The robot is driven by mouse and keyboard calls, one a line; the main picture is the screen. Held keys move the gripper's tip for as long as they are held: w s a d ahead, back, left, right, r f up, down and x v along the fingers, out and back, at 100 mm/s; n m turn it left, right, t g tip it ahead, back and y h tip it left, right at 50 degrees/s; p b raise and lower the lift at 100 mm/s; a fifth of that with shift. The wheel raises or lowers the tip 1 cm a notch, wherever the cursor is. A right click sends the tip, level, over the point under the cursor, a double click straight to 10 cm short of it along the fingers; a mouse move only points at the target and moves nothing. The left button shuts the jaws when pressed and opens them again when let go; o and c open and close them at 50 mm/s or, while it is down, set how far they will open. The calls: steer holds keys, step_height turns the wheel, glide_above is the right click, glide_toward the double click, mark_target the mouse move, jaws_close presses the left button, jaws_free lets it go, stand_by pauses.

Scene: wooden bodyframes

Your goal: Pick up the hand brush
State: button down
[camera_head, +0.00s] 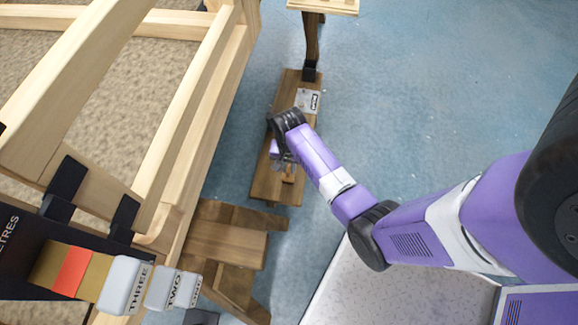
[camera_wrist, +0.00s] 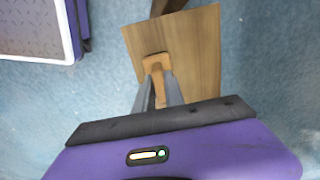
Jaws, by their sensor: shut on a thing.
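The hand brush (camera_wrist: 155,62) shows as a tan wooden handle end in the wrist view, over a brown plank. My gripper (camera_wrist: 160,97) is shut on it, with the two grey fingers on either side of the handle. In the head view, the hand brush (camera_head: 289,178) is a small tan piece just below my gripper (camera_head: 287,166) at the near end of the plank. Most of the brush is hidden by the gripper, and I cannot tell whether it touches the plank.
The narrow wooden plank (camera_head: 275,187) has a white labelled packet (camera_head: 308,100) toward its far end and a post behind that. A large wooden frame (camera_head: 185,120) stands at left, with wooden steps (camera_head: 225,245) below it. Blue floor (camera_head: 420,90) is open at right.

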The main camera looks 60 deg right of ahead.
step_height(320, 180, up, 17)
steer(key=p, duration=0.4)
steer(key=shift+r+p, duration=0.15)
steer(key=shift+p, duration=0.15)
